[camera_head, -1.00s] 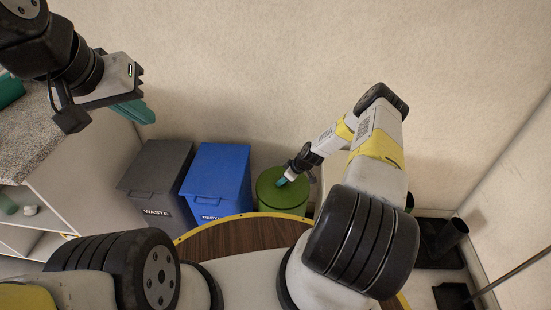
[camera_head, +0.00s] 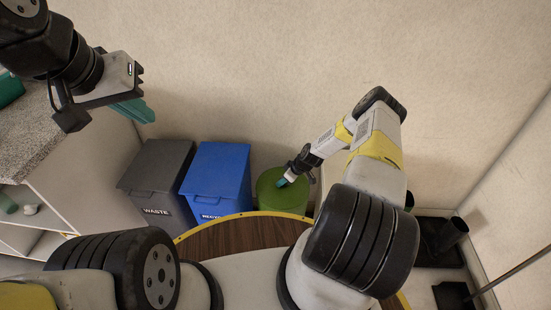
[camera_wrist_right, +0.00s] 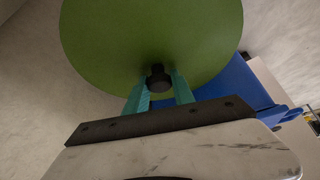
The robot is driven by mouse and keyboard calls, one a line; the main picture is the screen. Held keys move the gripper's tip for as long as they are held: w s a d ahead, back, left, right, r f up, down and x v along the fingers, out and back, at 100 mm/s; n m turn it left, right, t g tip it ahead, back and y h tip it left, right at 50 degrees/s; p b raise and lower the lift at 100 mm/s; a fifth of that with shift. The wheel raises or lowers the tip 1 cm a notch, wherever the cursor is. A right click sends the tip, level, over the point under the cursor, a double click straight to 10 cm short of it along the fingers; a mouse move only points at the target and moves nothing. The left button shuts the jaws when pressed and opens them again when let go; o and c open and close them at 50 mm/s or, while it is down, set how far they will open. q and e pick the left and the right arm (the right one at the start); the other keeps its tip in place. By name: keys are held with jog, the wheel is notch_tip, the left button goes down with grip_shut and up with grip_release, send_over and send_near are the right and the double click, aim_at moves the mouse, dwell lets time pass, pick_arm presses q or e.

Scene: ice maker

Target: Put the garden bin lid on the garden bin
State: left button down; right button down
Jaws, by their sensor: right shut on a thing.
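The round green garden bin lid (camera_head: 268,183) is at the right of the blue bin in the head view. It fills the top of the right wrist view as a green disc (camera_wrist_right: 150,40) with a dark knob (camera_wrist_right: 159,80). My right gripper (camera_head: 284,182) is shut on that knob, its teal fingers on either side of it. The green garden bin lies beneath the lid and is mostly hidden; I cannot tell whether the lid touches its rim. My left gripper (camera_head: 140,112) hangs at the upper left, away from the bins; whether it is open is unclear.
A grey waste bin (camera_head: 157,172) and a blue recycling bin (camera_head: 217,175) stand left of the green lid, against the wall. A counter (camera_head: 35,130) with shelves is at the left. Black items (camera_head: 445,240) stand on the floor at the right.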

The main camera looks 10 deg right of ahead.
jog(key=shift+f, duration=0.1)
jog(key=c, duration=1)
grip_release()
jog(key=shift+v, duration=3.9)
